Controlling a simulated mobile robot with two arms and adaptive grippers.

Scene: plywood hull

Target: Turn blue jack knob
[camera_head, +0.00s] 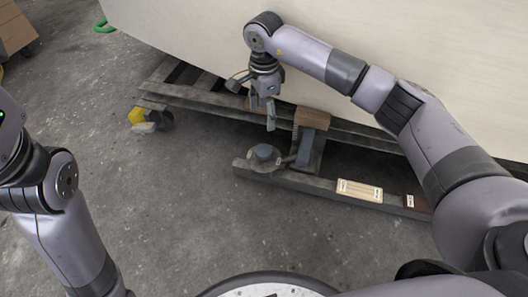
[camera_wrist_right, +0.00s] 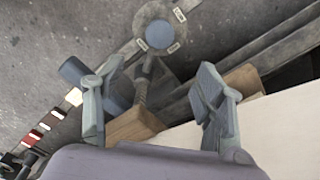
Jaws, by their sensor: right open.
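The blue jack knob (camera_head: 264,152) is a small blue-grey round knob on the end of a grey beam near the floor. In the right wrist view the knob (camera_wrist_right: 159,34) is a blue disc on a round grey plate with small white labels. My right gripper (camera_head: 270,115) hangs pointing down, above and slightly behind the knob, apart from it. In the wrist view its two fingers (camera_wrist_right: 153,105) are spread wide with nothing held between them. My left arm shows at the left edge, but its gripper is out of the picture.
A wooden block (camera_head: 312,118) sits on a blue-grey post (camera_head: 305,148) right of the knob. The large pale hull (camera_head: 400,35) rises behind on a timber frame with a yellow caster (camera_head: 137,115). Floor (camera_head: 190,210) in front is clear.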

